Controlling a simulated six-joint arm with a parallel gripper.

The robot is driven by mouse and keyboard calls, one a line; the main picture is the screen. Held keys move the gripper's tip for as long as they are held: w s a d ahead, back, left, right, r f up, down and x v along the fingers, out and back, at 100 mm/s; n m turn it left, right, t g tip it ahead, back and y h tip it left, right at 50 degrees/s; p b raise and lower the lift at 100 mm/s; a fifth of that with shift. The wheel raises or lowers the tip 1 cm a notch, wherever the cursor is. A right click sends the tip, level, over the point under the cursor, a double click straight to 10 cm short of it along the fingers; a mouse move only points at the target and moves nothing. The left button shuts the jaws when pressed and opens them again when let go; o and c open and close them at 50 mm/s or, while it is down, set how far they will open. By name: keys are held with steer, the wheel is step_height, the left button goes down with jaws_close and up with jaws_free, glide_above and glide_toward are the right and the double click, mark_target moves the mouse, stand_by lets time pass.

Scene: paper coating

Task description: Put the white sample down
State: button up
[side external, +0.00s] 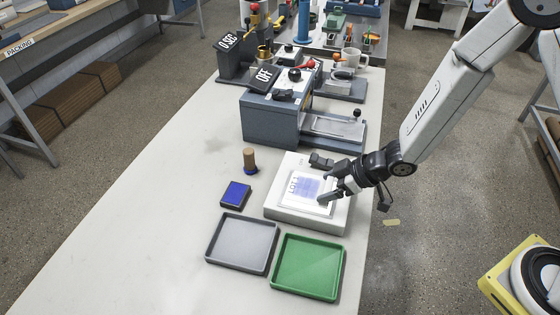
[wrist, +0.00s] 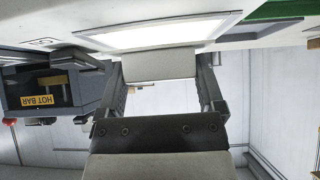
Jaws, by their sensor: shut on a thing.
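In the side external view, the white sample (side external: 303,187) is a thin sheet with blue printed marks over the white boxy device (side external: 283,212). My gripper (side external: 328,192) reaches in from the right, low over the device's top. In the wrist view, my gripper (wrist: 162,82) has a pale flat piece (wrist: 160,64) between its fingers, close to the bright panel (wrist: 165,33). I take this piece to be the sample's edge. My fingers are shut on it. I cannot tell whether the sample touches the panel.
A grey tray (side external: 211,252) and a green tray (side external: 308,268) lie in front of the device. A blue ink pad (side external: 235,194) and a wooden-handled stamp (side external: 250,158) are to its left. A grey machine (side external: 270,122) stands behind. The bench's left side is clear.

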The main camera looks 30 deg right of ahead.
steer(key=shift+r, duration=4.3)
steer(key=shift+a, duration=0.15)
steer(key=a, duration=0.1)
glide_above(261, 248)
steer(key=shift+n, duration=0.3)
step_height(261, 248, down, 6)
steer(key=shift+r, duration=0.1)
steer(key=shift+f, duration=2.25)
